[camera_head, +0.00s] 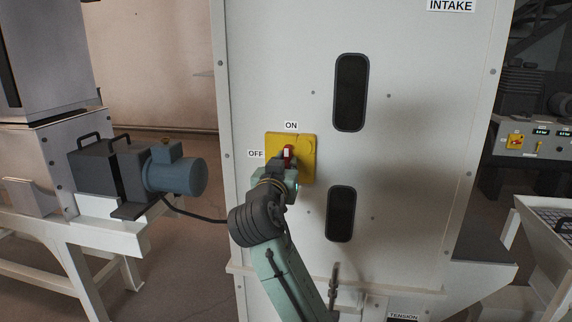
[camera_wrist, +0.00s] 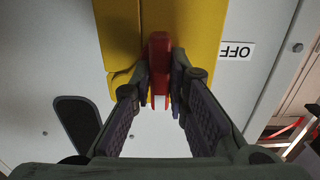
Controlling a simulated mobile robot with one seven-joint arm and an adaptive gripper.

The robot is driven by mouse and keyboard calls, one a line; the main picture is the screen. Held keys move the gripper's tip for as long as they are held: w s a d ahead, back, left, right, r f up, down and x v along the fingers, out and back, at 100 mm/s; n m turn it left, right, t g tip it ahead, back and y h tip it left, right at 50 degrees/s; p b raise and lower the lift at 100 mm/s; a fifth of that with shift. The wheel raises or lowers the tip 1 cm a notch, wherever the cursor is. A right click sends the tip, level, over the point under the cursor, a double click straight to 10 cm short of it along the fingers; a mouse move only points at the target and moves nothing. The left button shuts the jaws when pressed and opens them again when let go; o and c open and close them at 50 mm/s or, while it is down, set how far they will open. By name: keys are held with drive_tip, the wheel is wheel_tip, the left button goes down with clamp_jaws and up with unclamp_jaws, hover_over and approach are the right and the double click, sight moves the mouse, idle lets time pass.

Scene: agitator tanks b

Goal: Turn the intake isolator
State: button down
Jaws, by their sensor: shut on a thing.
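The intake isolator is a yellow plate (camera_head: 307,144) with a red handle (camera_head: 289,153) on the white cabinet, below an INTAKE label (camera_head: 450,5). An ON label (camera_head: 291,125) sits above the plate and an OFF label (camera_head: 255,154) at its left. The handle appears roughly upright, toward ON. My gripper (camera_head: 287,168) is at the plate and hides its lower left part. In the wrist view, the fingers (camera_wrist: 160,92) are shut on the red handle (camera_wrist: 159,55), one on each side, in front of the yellow plate (camera_wrist: 205,40).
The white cabinet (camera_head: 420,130) has two dark oval windows (camera_head: 350,92) right of the isolator. A blue motor (camera_head: 178,172) on a white frame stands at the left. A control panel (camera_head: 530,140) and a white hopper (camera_head: 535,225) are at the right.

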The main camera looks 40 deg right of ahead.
drive_tip(key=shift+w+a+f+n, duration=0.1)
drive_tip(key=shift+n, duration=2.85)
drive_tip(key=shift+w+a+f+n, duration=0.1)
drive_tip(key=shift+f+n, duration=0.05)
drive_tip(key=shift+n, duration=2.85)
drive_tip(key=shift+w+f+n, duration=0.1)
drive_tip(key=shift+n, duration=2.85)
drive_tip(key=c, duration=1.6)
unclamp_jaws()
drive_tip(key=shift+o, duration=0.2)
drive_tip(key=shift+s+a, duration=0.1)
drive_tip(key=v, duration=1.1)
drive_tip(key=shift+s+a, duration=0.3)
